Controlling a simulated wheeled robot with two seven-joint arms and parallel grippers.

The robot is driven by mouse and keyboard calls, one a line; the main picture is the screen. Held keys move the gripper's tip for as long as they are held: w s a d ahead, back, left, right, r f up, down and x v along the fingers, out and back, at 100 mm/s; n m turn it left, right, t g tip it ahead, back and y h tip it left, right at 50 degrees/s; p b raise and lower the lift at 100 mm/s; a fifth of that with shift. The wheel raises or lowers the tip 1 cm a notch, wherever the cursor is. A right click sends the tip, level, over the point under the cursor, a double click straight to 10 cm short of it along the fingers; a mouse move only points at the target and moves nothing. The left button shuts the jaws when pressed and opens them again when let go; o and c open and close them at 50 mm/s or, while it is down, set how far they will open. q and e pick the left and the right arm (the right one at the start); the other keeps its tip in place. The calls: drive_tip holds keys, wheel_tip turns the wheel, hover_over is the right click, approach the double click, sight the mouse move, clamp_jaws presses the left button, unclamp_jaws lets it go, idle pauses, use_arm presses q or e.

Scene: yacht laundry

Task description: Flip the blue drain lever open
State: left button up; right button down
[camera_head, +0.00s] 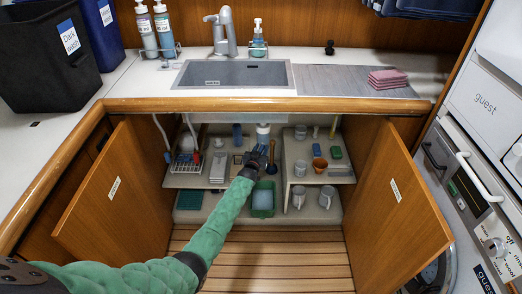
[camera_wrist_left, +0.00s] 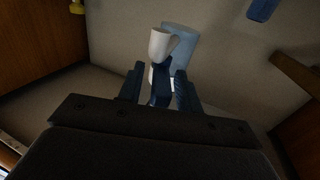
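My left gripper (camera_head: 257,165) is inside the open sink cabinet, below the white drain pipe (camera_head: 263,132). In the left wrist view the two fingers of the gripper (camera_wrist_left: 160,92) stand apart. A dark blue piece (camera_wrist_left: 160,93), which looks like the drain lever, lies between them, with a narrow gap on each side. I cannot tell whether a finger touches it. A white cylindrical part (camera_wrist_left: 158,45) is just beyond the fingertips. In the head view the gripper and forearm cover much of the lever area. My right gripper is not in view.
The cabinet doors (camera_head: 115,190) and (camera_head: 398,195) stand open on both sides. A wire rack (camera_head: 186,165), a green tub (camera_head: 263,200), mugs (camera_head: 299,197) and a terracotta pot (camera_head: 319,164) crowd the shelves. A plunger handle (camera_head: 272,152) is close right of the gripper.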

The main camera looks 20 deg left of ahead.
use_arm(q)
clamp_jaws()
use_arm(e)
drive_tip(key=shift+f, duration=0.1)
use_arm(q)
drive_tip(key=shift+d, duration=0.15)
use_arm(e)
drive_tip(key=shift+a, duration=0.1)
use_arm(q)
drive_tip(key=shift+r+y, duration=0.15)
drive_tip(key=shift+y, duration=0.15)
drive_tip(key=shift+w+d+n+y, duration=0.1)
drive_tip(key=shift+n+y, duration=0.4)
drive_tip(key=shift+d+r+n+y+b, duration=0.1)
drive_tip(key=shift+n+y+b, duration=0.55)
drive_tip(key=shift+y, duration=0.55)
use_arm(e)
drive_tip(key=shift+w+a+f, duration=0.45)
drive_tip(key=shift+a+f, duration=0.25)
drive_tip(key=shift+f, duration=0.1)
use_arm(q)
drive_tip(key=shift+n, duration=0.25)
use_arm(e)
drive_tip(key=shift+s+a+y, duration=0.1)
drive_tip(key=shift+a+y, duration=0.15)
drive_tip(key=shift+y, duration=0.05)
